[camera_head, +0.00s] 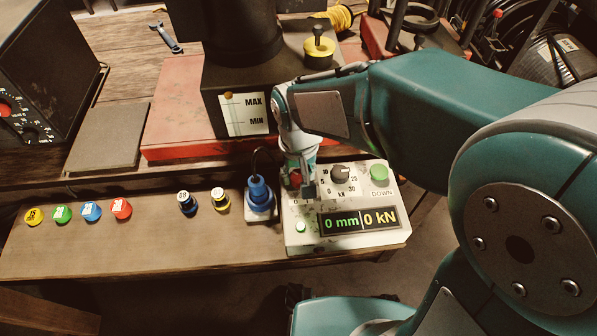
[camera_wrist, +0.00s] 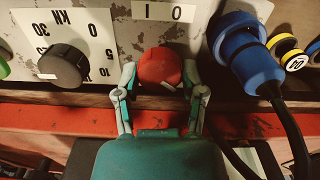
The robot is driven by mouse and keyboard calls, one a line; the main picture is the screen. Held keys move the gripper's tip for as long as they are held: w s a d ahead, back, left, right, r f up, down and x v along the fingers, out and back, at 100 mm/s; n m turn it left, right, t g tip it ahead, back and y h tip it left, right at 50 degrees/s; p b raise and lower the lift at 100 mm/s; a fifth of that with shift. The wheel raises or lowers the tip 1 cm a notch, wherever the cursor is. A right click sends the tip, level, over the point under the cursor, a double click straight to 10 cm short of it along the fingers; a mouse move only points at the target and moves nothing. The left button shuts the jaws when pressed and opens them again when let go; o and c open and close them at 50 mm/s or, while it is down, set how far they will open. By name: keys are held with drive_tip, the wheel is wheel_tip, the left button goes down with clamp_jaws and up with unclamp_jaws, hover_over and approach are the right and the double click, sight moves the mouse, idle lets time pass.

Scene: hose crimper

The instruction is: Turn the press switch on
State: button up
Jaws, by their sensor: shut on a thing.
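The red switch knob (camera_wrist: 160,66) sits on the worn light-grey control box (camera_wrist: 115,30), beside a 0/1 label (camera_wrist: 163,12). In the wrist view, which is upside down, my gripper (camera_wrist: 160,80) has one finger on each side of the knob and is shut on it. A small white mark shows on the knob's near side. In the head view my gripper (camera_head: 303,188) reaches down onto the control box (camera_head: 385,242), and the red knob (camera_head: 294,178) is mostly hidden behind it. The box's display (camera_head: 359,220) is lit and reads 0 mm and 0 kN.
A black kN dial (camera_head: 341,173) and green DOWN button (camera_head: 379,173) are right of the knob. A blue plug (camera_head: 259,192) with a cable stands close on the left. Several coloured dies (camera_head: 91,210) line the bench. The crimper's black column (camera_head: 240,80) rises behind.

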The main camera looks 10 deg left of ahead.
sight(297, 174)
drive_tip(key=shift+s+f+m, duration=0.1)
drive_tip(key=shift+f+m, duration=0.05)
drive_tip(key=shift+m, duration=0.45)
drive_tip(key=o, duration=1.2)
drive_tip(key=shift+c, duration=0.2)
drive_tip(key=shift+a, duration=0.1)
wheel_tip(297, 174, up, 12)
